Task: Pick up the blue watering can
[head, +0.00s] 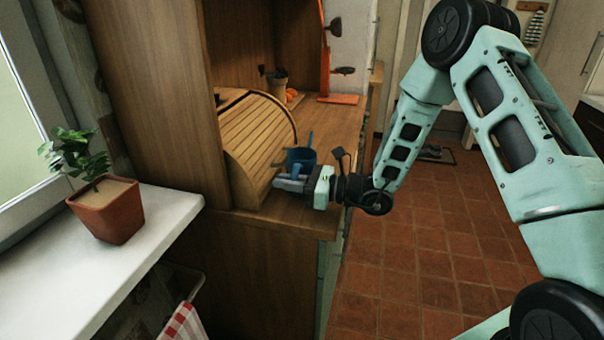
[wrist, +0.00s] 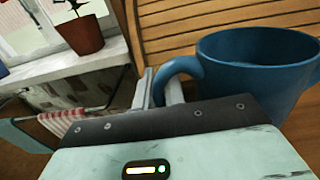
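The blue watering can (head: 301,157) stands upright on the wooden counter, beside the slatted roll-top box. In the wrist view the can (wrist: 255,75) fills the upper right, with its curved handle toward my gripper. My gripper (head: 289,183) reaches in from the right at the near side of the can. In the wrist view the two fingers of my gripper (wrist: 160,92) are close together, with the handle between them and filling the narrow gap. They look shut on the handle. The can's base is partly hidden by my gripper.
The roll-top box (head: 262,135) is close on the left of the can. A small pot (head: 277,86) and an orange stand (head: 338,99) are farther back on the counter. A potted plant (head: 107,211) stands on the white sill. The tiled floor on the right is open.

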